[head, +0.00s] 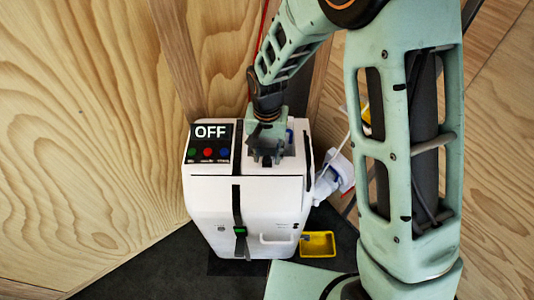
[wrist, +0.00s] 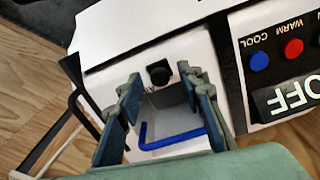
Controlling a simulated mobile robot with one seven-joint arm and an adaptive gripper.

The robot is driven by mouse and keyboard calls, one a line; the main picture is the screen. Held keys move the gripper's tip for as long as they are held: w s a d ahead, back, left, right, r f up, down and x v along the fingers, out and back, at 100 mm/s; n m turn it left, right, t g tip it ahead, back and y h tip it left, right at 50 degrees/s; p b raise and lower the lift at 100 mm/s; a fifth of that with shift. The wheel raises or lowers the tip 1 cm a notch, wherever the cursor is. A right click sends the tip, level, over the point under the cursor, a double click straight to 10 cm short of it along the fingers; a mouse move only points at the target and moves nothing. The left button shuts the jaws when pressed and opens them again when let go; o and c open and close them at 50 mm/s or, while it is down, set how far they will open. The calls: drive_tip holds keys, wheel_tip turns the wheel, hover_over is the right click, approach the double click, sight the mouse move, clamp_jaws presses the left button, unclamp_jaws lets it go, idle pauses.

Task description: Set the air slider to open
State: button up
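A white heater-like unit (head: 245,200) stands upright in the head view, with a recess in its top. My gripper (head: 267,158) is over that recess, fingers pointing down. In the wrist view the gripper (wrist: 160,95) is open, one finger on each side of the recess. Contact between fingers and bar is not clear.
A black panel (head: 208,143) on the unit's top reads OFF, with green, red and blue buttons. A yellow tray (head: 318,244) lies on the dark floor to the right of the unit. A white nozzle-like part (head: 334,176) is at its right side. Wooden walls stand close behind.

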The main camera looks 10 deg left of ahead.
clamp_jaws()
drive_tip(key=d, duration=0.2)
drive_tip(key=w+d, duration=0.1)
drive_tip(key=d, duration=0.3)
drive_tip(key=shift+w+d, duration=0.2)
drive_tip(key=shift+w, duration=0.05)
unclamp_jaws()
drive_tip(key=shift+d, duration=0.1)
drive_tip(key=shift+r, duration=0.15)
